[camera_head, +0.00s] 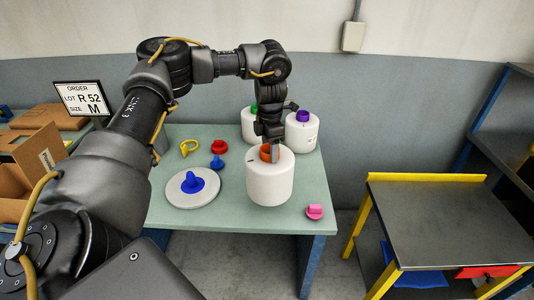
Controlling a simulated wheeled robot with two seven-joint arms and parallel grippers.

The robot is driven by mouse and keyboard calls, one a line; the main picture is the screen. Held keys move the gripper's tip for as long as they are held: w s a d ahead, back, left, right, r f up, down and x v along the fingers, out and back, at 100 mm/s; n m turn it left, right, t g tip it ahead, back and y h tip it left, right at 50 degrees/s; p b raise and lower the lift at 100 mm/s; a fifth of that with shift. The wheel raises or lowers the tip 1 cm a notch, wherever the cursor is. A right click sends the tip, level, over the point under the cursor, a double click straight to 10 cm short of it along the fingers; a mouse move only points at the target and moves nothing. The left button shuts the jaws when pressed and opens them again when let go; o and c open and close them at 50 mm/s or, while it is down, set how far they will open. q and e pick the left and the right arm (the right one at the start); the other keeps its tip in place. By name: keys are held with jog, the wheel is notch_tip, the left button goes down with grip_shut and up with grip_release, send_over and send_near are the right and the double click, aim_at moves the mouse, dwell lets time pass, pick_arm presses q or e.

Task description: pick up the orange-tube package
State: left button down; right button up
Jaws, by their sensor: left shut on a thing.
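The orange-tube package is a white bobbin (270,182) with an orange tube (265,153) at its top, near the right front of the green table (215,215). My left gripper (270,156) reaches down from above and is shut on the orange tube. The package is upright; I cannot tell whether its base touches the table. Behind it stand a white package with a purple tube (302,116) and one with a green tube (253,109), partly hidden by my left arm. My right gripper is not in view.
A white disc (207,198) with a blue peg lies left of the package. Red (219,146), yellow (189,147) and pink (314,212) pieces lie around. A dark-topped table with yellow edges (430,205) is clear at right. An order sign (83,99) and cardboard boxes are at left.

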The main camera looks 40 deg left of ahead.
pick_arm(q)
jog(key=s+d+r+b, duration=0.1)
jog(key=s+d+r, duration=0.2)
jog(key=s+d, duration=0.2)
jog(key=shift+d+r+b, duration=0.3)
jog(key=shift+d, duration=0.55)
